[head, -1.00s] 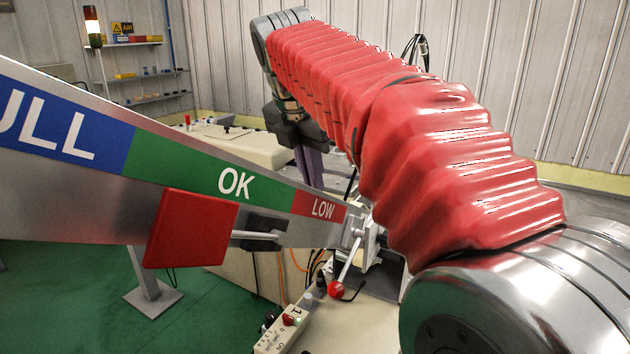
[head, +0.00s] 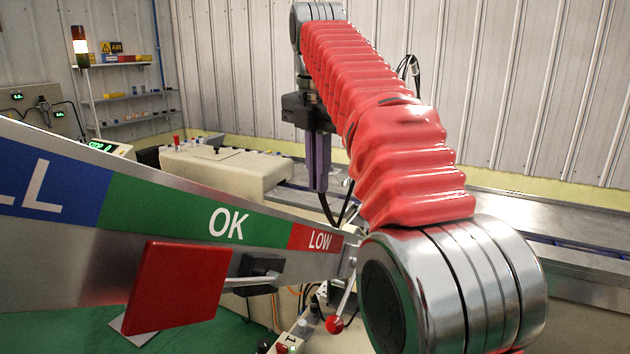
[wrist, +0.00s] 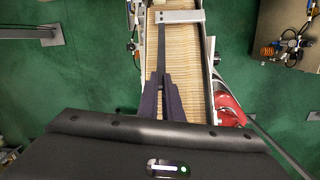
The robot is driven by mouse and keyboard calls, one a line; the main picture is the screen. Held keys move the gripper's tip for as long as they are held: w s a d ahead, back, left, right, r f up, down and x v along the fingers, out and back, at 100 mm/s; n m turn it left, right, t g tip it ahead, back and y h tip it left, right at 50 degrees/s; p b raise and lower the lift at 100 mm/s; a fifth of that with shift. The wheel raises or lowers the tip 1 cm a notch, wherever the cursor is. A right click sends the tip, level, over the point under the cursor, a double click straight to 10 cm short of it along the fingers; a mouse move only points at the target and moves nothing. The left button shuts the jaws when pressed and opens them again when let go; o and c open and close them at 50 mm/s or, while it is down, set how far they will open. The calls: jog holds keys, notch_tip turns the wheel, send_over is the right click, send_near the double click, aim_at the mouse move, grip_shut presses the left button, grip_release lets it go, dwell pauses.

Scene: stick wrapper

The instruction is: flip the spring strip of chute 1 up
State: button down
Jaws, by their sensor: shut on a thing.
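In the wrist view my gripper (wrist: 162,82) has its dark fingers closed on the end of a thin dark spring strip (wrist: 162,45). The strip runs lengthwise above the pale wooden sticks (wrist: 182,70) in a chute, from a grey metal crosspiece (wrist: 180,16) at the far end. The chute's metal side wall (wrist: 209,60) shows at right. In the head view my gripper (head: 319,185) points down beyond the chute panel (head: 275,218), marked OK and LOW. The strip is hidden there, and no chute number is readable.
A red plate (head: 180,285) sticks out from the panel. A lever with a red knob (head: 334,324) stands at the panel's narrow end. A cream machine cover (head: 225,170) lies behind. Red curved parts (wrist: 230,108) sit beside the chute in the wrist view.

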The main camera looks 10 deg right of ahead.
jog(key=shift+w+r, duration=0.1)
jog(key=shift+w, duration=0.1)
dwell(0.3)
jog(key=c, duration=1.9)
grip_release()
jog(key=shift+d, duration=0.1)
jog(key=shift+c, duration=0.6)
